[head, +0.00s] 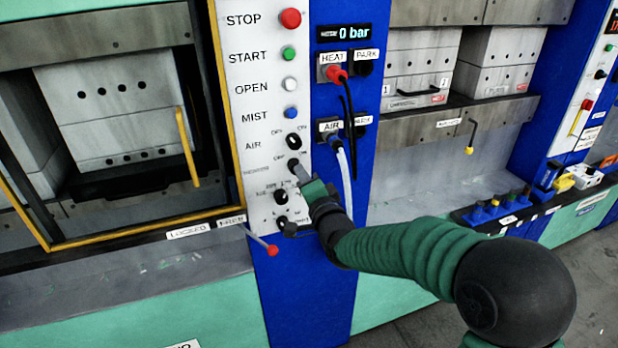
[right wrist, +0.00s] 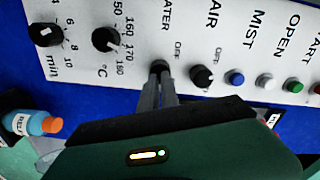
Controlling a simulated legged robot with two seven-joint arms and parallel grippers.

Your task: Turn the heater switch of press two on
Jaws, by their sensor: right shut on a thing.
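The heater switch (head: 293,164) is a small black knob on the white control panel (head: 255,90), below the AIR knob (head: 293,141). In the right wrist view the heater switch (right wrist: 159,67) sits under the HEATER label, with OFF printed beside it. My right gripper (head: 301,174) reaches the panel from the lower right, and its fingers (right wrist: 160,86) are shut on the heater switch. The fingers hide most of the knob, so I cannot tell which way it points. My left gripper is out of view.
Red STOP (head: 290,18), green START, white OPEN and blue MIST buttons line the panel above. Temperature (right wrist: 106,39) and timer (right wrist: 46,35) knobs are close to my fingers. A red-tipped lever (head: 271,250) sticks out below. Hoses (head: 345,165) hang at the right.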

